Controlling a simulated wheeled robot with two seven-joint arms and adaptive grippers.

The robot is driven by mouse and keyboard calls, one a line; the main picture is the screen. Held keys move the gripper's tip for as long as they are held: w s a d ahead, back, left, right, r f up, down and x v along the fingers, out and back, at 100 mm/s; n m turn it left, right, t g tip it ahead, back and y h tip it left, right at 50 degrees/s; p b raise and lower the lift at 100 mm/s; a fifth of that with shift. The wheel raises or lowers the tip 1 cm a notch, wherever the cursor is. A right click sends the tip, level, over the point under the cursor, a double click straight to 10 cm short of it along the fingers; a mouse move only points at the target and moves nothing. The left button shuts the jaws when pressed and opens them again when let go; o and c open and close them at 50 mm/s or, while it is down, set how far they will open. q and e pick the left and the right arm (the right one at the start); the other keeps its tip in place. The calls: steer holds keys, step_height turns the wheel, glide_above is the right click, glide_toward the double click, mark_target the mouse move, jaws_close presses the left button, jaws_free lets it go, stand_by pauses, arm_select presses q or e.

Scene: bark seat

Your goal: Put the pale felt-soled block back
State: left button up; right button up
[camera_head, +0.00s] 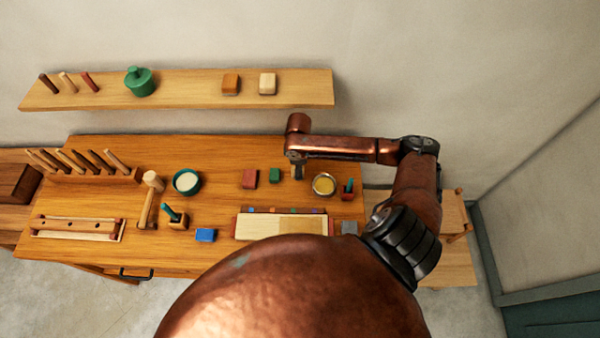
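A pale cream block (267,84) rests on the wall shelf, right of an orange-brown block (230,84). Its underside is hidden, so I cannot tell whether it has a felt sole. My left gripper is not in view.
The wall shelf (185,94) also holds several pegs and a green lidded pot (139,81). The workbench (225,155) carries a mallet (149,195), a teal bowl (187,181), a red block (250,179), a blue block (205,235) and a pale board (265,225).

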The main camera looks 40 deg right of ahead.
steer(key=shift+w+d+f, duration=0.35)
steer(key=shift+d+f, duration=0.05)
steer(key=shift+f, duration=0.25)
steer(key=f, duration=0.2)
steer(key=shift+d+f+p, duration=0.2)
steer(key=shift+f+p, duration=0.1)
steer(key=shift+f, duration=0.1)
steer(key=shift+w+f, duration=0.1)
steer(key=shift+f, duration=0.3)
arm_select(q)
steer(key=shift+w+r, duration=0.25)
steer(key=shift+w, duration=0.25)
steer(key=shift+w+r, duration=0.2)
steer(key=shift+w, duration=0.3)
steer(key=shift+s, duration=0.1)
arm_select(e)
steer(key=shift+f, duration=0.1)
steer(key=o, duration=1.1)
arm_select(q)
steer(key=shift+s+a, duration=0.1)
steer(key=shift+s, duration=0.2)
arm_select(e)
steer(key=shift+o, duration=0.2)
